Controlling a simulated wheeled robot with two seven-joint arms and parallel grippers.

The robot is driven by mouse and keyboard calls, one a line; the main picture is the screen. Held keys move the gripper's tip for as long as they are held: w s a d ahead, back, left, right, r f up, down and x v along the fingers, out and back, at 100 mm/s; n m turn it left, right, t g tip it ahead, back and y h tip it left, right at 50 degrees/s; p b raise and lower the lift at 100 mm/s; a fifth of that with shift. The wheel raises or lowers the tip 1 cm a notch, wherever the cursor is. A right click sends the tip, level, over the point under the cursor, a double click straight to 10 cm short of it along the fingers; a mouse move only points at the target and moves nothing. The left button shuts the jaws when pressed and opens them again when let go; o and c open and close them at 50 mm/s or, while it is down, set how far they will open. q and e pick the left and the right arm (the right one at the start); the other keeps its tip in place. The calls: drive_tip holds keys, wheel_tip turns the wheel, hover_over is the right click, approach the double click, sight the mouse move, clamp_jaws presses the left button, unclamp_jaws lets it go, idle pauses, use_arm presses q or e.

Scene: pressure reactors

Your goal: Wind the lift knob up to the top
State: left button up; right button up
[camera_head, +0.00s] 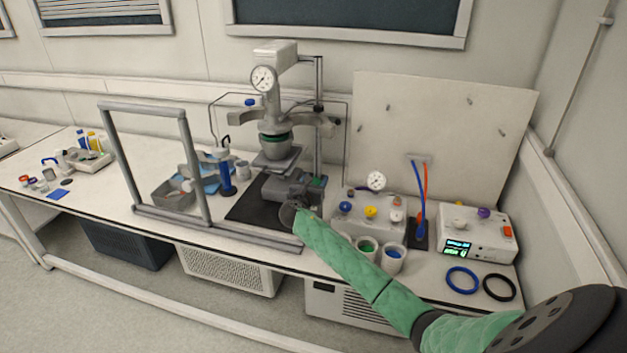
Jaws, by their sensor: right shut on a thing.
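The pressure reactor (272,110) stands at the middle of the bench, with a round gauge (263,78) on its head and a green band below. My right gripper (291,210) is at the front of the lift body, shut on what appears to be the lift knob. The knob is hidden by the gripper, and its turn cannot be seen. My left gripper is not in view.
A grey frame (188,150) stands left of the reactor, near a grey bin (173,196). Right of my arm are a control box (478,232), a blue ring (462,280) and a black ring (499,288). Cups (393,258) stand close beside my forearm.

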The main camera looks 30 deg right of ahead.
drive_tip(key=m+g+h, duration=0.1)
drive_tip(key=m+g, duration=0.1)
drive_tip(key=shift+s+g+h, duration=0.1)
drive_tip(key=shift+g+h, duration=0.2)
drive_tip(key=m+g, duration=0.1)
drive_tip(key=m+g+h, duration=0.1)
drive_tip(key=g, duration=0.1)
drive_tip(key=m+g, duration=0.1)
drive_tip(key=g, duration=0.1)
drive_tip(key=shift+s+d+h, duration=0.15)
drive_tip(key=shift+s+h, duration=0.1)
drive_tip(key=shift+h, duration=0.15)
drive_tip(key=m+g, duration=0.2)
drive_tip(key=shift+s+f+g, duration=0.1)
drive_tip(key=shift+s+g, duration=0.05)
drive_tip(key=shift+g, duration=0.25)
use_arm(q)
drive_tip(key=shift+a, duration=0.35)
use_arm(e)
drive_tip(key=shift+s+m+g, duration=0.15)
drive_tip(key=shift+m+g, duration=0.55)
drive_tip(key=shift+g, duration=0.3)
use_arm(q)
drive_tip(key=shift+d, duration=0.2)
